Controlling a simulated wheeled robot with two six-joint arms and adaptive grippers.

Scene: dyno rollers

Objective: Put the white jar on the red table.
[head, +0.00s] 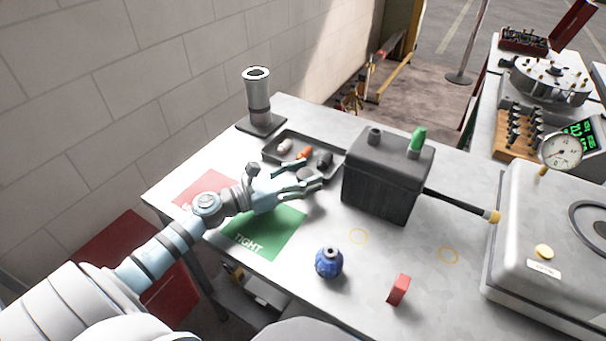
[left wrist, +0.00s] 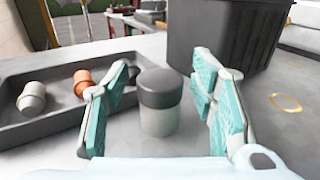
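A whitish jar with a dark grey lid (left wrist: 160,118) stands upright on the grey table between the fingers of my left gripper (left wrist: 163,105) in the left wrist view. The gripper is open, with a gap on each side of the jar. In the head view my left gripper (head: 306,175) reaches over the table beside the tray, and its fingers mostly hide the jar. A red surface (head: 112,245), likely the red table, is low at the left, partly behind my left arm. My right gripper is not in view.
A dark tray (head: 335,171) with small pieces lies beside the gripper. A dark ribbed box (head: 378,180) stands to the right. A blue bottle (head: 329,263) and red block (head: 399,289) stand nearer. Red and green mats (head: 268,238) lie under the arm.

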